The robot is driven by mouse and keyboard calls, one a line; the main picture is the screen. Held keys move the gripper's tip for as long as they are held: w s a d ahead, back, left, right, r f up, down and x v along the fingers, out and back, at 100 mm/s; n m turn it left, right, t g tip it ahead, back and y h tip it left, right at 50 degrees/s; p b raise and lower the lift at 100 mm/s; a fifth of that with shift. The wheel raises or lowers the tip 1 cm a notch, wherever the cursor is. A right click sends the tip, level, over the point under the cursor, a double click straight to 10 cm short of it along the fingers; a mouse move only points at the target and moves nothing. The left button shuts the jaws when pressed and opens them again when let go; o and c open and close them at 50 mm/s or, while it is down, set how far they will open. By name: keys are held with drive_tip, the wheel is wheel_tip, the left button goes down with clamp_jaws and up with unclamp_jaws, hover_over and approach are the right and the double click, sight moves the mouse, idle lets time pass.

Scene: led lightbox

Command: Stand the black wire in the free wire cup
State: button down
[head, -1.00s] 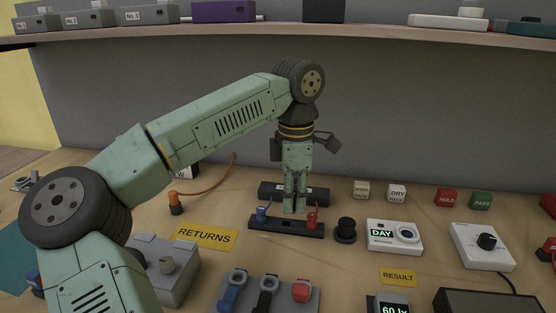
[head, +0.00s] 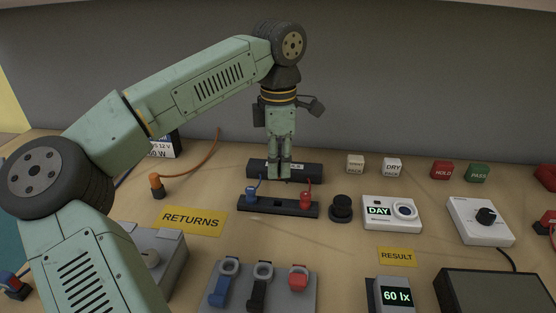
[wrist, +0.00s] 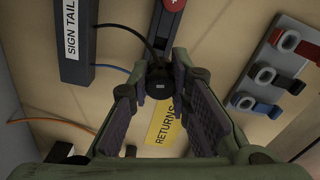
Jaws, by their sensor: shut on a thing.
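My gripper (head: 280,174) is shut above the terminal bar (head: 277,207), between its blue plug (head: 250,193) and red plug (head: 305,197). In the wrist view its fingers close on the round black end of the black wire (wrist: 158,82). This wire curves towards the SIGN TAIL block (wrist: 80,60), which lies behind the bar in the head view (head: 258,168). A round black cup-like piece (head: 342,208) stands right of the bar. I cannot see whether it is hollow or empty.
A grey rack (head: 215,295) with blue, black and red ringed pieces is in front. The RETURNS card (head: 192,220) lies left of the bar. The DAY meter (head: 390,213), lux meter (head: 391,295) and knob box (head: 480,220) are to the right, with small cubes behind.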

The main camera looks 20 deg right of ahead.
drive_tip(key=shift+f+b, duration=1.8)
drive_tip(key=shift+f, duration=1.35)
drive_tip(key=shift+f+b, duration=0.7)
drive_tip(key=shift+f, duration=0.55)
drive_tip(key=c, duration=1.4)
unclamp_jaws()
wheel_tip(320, 180, up, 12)
drive_tip(key=shift+r, duration=0.1)
